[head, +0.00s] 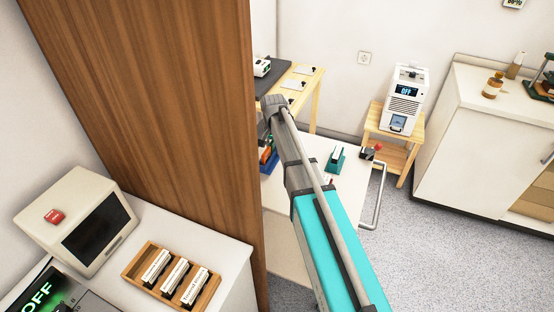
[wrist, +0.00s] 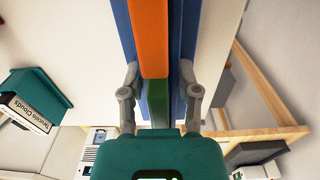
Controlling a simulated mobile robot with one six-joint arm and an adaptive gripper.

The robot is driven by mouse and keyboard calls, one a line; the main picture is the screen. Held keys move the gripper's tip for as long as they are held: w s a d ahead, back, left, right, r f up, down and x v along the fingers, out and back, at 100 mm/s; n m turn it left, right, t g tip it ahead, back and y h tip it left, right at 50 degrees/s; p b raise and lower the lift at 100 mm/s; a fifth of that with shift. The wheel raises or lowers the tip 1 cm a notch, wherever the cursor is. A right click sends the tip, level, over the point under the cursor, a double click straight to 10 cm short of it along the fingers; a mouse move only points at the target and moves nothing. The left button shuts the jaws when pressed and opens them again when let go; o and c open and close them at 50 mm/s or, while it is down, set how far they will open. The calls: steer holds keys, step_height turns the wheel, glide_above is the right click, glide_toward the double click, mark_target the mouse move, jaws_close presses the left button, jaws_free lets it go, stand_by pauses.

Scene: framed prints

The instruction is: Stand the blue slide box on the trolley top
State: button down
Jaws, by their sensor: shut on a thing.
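In the wrist view a blue piece (wrist: 181,30), which I take to be the blue slide box, runs up between the fingers of my gripper (wrist: 160,88). An orange piece (wrist: 149,38) and a green piece (wrist: 158,98) lie beside it, with more blue on the left. The fingers are shut on it, though the exact contact is hard to make out. In the head view blue (head: 269,160) and orange (head: 266,147) show over the left side of the white trolley top (head: 305,185), partly hidden by the wooden panel and my arm.
A tall wooden panel (head: 150,100) blocks the left. A wooden tray of slide boxes (head: 137,262) sits on the near counter. The trolley handle (head: 378,200) juts right.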

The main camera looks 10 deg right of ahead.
mark_target(274, 154)
steer(key=shift+w+f, duration=0.3)
steer(key=shift+f, duration=0.05)
steer(key=shift+f, duration=0.1)
steer(key=shift+w+d+f+b, duration=0.1)
steer(key=shift+w+f+b, duration=0.35)
steer(key=shift+b, duration=0.25)
steer(key=shift+f+b, duration=1.45)
steer(key=shift+f, duration=0.1)
steer(key=shift+c, duration=1.6)
jaws_free()
step_height(274, 154, up, 12)
steer(key=p, duration=1.2)
